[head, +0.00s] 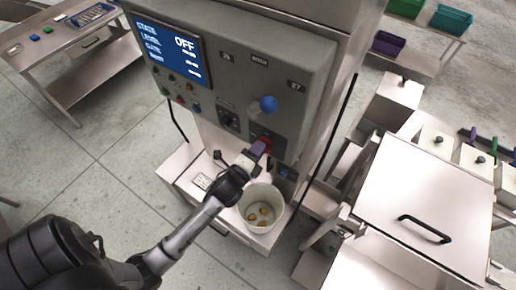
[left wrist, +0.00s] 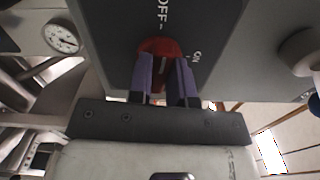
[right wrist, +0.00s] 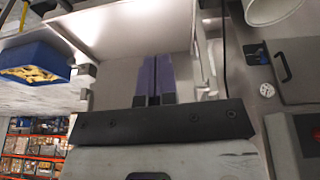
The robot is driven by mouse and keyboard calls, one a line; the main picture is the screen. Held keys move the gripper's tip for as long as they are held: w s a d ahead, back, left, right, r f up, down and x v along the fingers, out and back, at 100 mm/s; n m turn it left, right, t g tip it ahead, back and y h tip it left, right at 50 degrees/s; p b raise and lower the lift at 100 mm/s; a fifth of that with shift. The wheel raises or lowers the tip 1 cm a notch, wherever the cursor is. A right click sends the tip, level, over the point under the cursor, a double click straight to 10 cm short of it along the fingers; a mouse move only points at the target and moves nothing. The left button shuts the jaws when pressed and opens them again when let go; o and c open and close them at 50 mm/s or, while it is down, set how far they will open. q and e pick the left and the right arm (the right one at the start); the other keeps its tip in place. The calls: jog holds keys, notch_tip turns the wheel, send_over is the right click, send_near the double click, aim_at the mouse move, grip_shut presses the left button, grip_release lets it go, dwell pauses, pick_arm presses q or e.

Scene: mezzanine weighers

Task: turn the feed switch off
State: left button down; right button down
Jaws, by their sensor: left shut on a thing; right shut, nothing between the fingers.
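The feed switch (head: 265,142) is a red rotary knob low on the grey control panel (head: 232,85). A pale mark on the knob lies between the fingers and runs roughly toward OFF. The panel's screen (head: 168,50) shows OFF in large letters. My right gripper (right wrist: 158,78) is shut and empty, seen only in the right wrist view.
A blue ball-topped lever (head: 268,104) juts out just above the switch. A white bucket (head: 276,227) with several yellowish pieces stands below. A steel cabinet (head: 430,190) is at the right. A blue bin (right wrist: 30,62) shows in the right wrist view.

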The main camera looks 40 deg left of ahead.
pick_arm(q)
jog(key=shift+n, duration=0.6)
jog(key=shift+f, duration=0.1)
jog(key=c, duration=1)
grip_release()
jog(key=shift+c, duration=0.2)
jog(key=s+d+b, duration=0.2)
jog(key=s+b, duration=0.2)
jog(key=s, duration=0.9)
jog(key=shift+s+d, duration=0.15)
jog(key=shift+s, duration=0.2)
